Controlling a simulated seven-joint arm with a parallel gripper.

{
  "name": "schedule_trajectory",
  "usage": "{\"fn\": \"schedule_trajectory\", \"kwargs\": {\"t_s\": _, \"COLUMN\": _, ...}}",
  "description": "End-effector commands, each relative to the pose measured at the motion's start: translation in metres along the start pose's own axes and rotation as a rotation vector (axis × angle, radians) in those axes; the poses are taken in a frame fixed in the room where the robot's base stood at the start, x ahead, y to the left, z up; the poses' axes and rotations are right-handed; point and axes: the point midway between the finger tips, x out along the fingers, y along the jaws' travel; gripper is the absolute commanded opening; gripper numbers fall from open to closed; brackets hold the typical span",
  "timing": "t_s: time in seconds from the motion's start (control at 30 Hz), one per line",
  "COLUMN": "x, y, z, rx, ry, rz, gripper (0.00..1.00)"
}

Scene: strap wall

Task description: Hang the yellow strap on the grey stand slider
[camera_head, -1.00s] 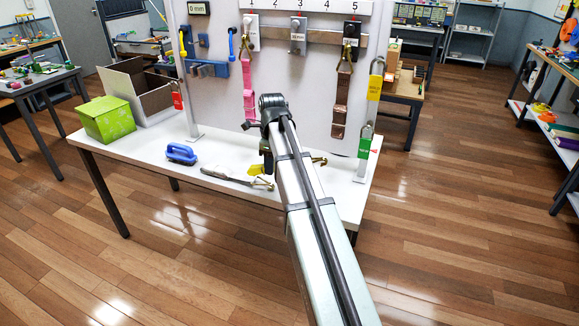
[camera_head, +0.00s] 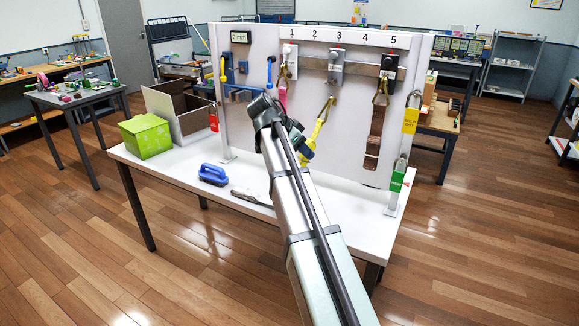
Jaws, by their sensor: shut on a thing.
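The yellow strap (camera_head: 318,128) is lifted off the table in front of the board, with its brass hook (camera_head: 328,103) at the upper end. My gripper (camera_head: 305,148) is shut on the strap below the hook; my arm hides part of the fingers and the strap's lower end. The grey slider (camera_head: 335,68) sits on the rail under number 3, with nothing hanging on it. It is above and slightly right of the brass hook, and the two are apart.
A pink strap (camera_head: 283,96) hangs from the white slider (camera_head: 289,55), partly behind my arm. A brown strap (camera_head: 375,135) hangs from the black slider (camera_head: 389,66). Padlocks with tags (camera_head: 410,120) hang at the board's right edge.

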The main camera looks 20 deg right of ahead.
Motion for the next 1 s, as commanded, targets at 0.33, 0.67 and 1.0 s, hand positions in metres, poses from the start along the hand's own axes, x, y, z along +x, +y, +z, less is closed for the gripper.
{"fn": "schedule_trajectory", "kwargs": {"t_s": 0.33, "x": -0.014, "y": -0.003, "z": -0.059, "rx": -0.299, "ry": 0.261, "rz": -0.331, "gripper": 0.0}}
{"fn": "schedule_trajectory", "kwargs": {"t_s": 0.67, "x": -0.018, "y": -0.011, "z": -0.061, "rx": -0.352, "ry": 0.415, "rz": -0.457, "gripper": 0.0}}
{"fn": "schedule_trajectory", "kwargs": {"t_s": 1.0, "x": -0.013, "y": -0.017, "z": -0.068, "rx": -0.345, "ry": 0.436, "rz": -0.462, "gripper": 0.0}}
